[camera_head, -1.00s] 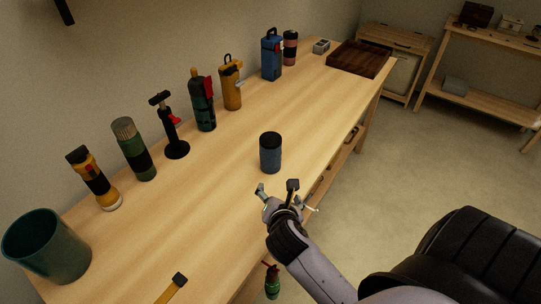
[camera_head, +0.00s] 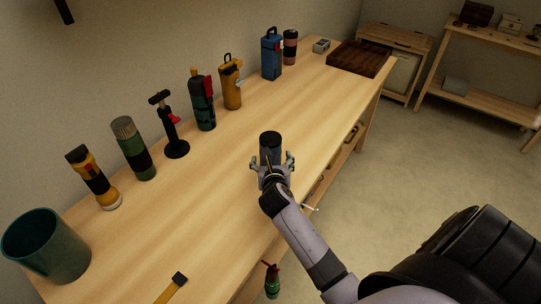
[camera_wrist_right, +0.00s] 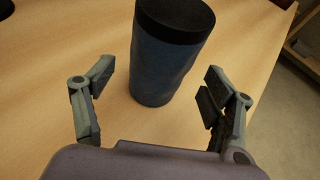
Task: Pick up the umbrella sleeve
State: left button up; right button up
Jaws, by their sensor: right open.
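A dark blue cylinder with a black top (camera_head: 270,142) stands upright near the table's front edge; I take it for the umbrella sleeve, though no marking confirms this. It also shows in the right wrist view (camera_wrist_right: 168,62), upright on the wood. My right gripper (camera_head: 273,161) is open at the near side of the cylinder. In the wrist view its open fingers (camera_wrist_right: 158,82) point toward it, one to each side, with visible gaps. The cylinder's lower part is hidden by the gripper in the head view. My left gripper is not in view.
The wooden table (camera_head: 215,180) holds a back row with a flashlight (camera_head: 95,180), a green cylinder (camera_head: 133,150), a black stand (camera_head: 172,125) and several bottles. A teal bin (camera_head: 45,245) stands at left, a brown tray (camera_head: 359,59) at the far end. Wood around the cylinder is clear.

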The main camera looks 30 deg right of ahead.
jog(key=x, duration=0.5)
jog(key=shift+w+d+f, duration=0.15)
jog(key=shift+w+f, duration=0.05)
jog(key=shift+w, duration=0.05)
jog(key=shift+s, duration=0.1)
jog(key=shift+c, duration=0.4)
jog(key=c, duration=1.2)
jog(key=shift+o, duration=0.2)
jog(key=shift+r, duration=0.15)
